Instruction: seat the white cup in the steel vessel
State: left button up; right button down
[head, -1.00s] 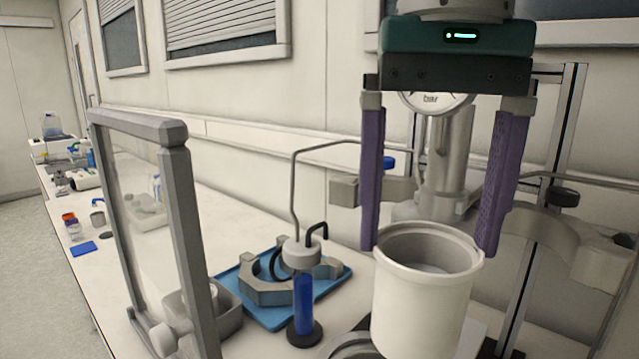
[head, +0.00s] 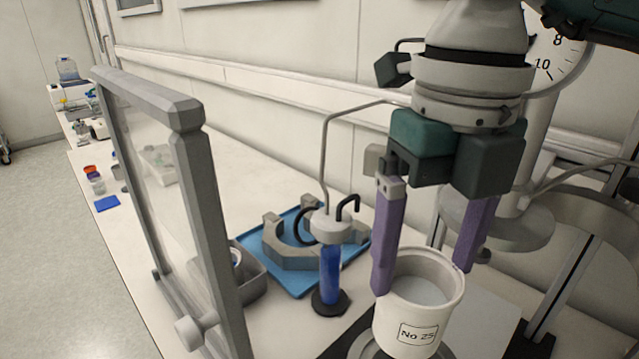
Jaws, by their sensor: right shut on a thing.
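The white cup (head: 420,317), labelled "No 25", is upright at the lower right of the head view, with its open top showing. My right gripper (head: 422,278) points down and is shut on it, with one purple finger on each side at the rim. A dark grey round rim (head: 364,346), likely of the steel vessel, shows at the bottom edge, below and behind the cup. The cup hides most of it, so I cannot tell whether the cup is inside it or above it. My left gripper is not in view.
A framed clear shield (head: 190,200) stands at left. A blue tray (head: 283,272) holds grey clamp halves (head: 300,256). Close left of the cup stands a blue tube (head: 331,272) with bent pipes. A dial gauge (head: 560,60) and steel column stand behind at right.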

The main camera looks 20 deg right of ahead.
aim_at(415, 339)
jog(key=m, duration=0.4)
jog(key=f+m, duration=0.1)
jog(key=m, duration=0.1)
jog(key=shift+s+d, duration=0.25)
jog(key=shift+s, duration=0.05)
jog(key=shift+f+m, duration=0.3)
jog(key=shift+m, duration=0.6)
notch_tip(415, 339, down, 9)
jog(key=b, duration=0.7)
jog(key=shift+f+b, duration=0.2)
jog(key=shift+b, duration=0.15)
dwell(0.3)
grip_release()
